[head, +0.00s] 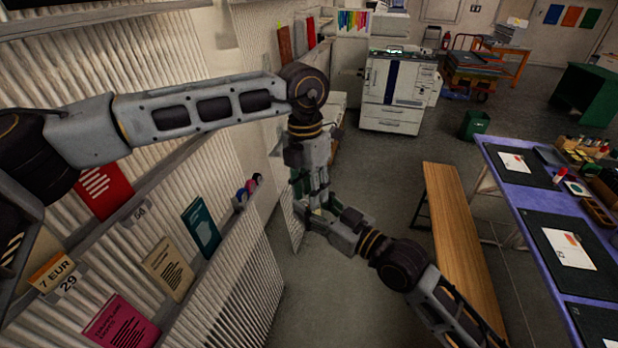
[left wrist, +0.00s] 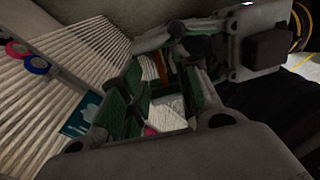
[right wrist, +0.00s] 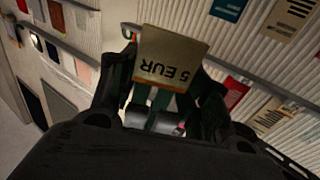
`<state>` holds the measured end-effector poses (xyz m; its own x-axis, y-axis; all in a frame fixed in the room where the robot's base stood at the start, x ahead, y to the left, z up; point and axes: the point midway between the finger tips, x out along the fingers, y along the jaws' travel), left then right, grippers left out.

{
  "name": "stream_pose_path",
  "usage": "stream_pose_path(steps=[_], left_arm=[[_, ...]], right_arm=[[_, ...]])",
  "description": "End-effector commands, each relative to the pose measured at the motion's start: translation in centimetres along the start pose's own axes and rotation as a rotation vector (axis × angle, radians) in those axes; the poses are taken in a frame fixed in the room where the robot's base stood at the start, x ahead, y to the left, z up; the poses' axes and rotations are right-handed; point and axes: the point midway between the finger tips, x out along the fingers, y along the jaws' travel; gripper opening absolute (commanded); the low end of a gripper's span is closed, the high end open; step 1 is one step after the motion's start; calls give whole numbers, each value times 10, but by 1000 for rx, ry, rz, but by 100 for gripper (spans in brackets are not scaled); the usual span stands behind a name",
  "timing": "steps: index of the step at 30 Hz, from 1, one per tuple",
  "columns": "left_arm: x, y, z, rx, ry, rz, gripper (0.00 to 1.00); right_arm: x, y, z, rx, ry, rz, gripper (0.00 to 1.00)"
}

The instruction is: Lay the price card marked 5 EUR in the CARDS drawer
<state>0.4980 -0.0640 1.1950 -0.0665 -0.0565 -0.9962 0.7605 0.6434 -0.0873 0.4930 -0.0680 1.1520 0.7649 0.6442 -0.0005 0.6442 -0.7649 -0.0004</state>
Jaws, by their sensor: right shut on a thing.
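The cream price card (right wrist: 172,60) marked 5 EUR stands out from my right gripper (right wrist: 162,95), its print upside down in the right wrist view. The fingers are shut on its orange-striped edge. In the head view my right gripper (head: 322,220) is close to my left gripper (head: 314,200), and they overlap in the picture. My left gripper hangs downward with its green-padded fingers apart, as its wrist view (left wrist: 162,105) shows. A pale surface shows between them; I cannot tell what it is. I can read no drawer marked CARDS.
A ribbed wall rack on the left holds booklets and a 7 EUR card (head: 51,272). A wooden bench (head: 455,225) and a purple-edged table (head: 520,195) are on the right. A white copier (head: 392,92) stands at the back. Floor between rack and bench is clear.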

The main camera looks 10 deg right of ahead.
Motion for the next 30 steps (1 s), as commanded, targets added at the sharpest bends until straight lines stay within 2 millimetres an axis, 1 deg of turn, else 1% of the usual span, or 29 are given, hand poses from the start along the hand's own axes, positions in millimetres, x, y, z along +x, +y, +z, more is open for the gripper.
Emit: stream_pose_path(steps=[1,9,15,21,28,29,30], left_arm=[[7,0,0,0,2,0,32],[38,0,0,0,2,0,32],[55,0,0,0,2,0,32],[60,0,0,0,0,0,32],[60,0,0,0,0,0,32],[60,0,0,0,0,0,31],[60,0,0,0,0,0,26]], right_arm=[[0,0,0,0,0,0,38],[0,0,0,0,0,0,38],[0,0,0,0,0,0,38],[0,0,0,0,0,0,38],[0,0,0,0,0,0,38],[0,0,0,0,0,0,38],[0,0,0,0,0,0,38]])
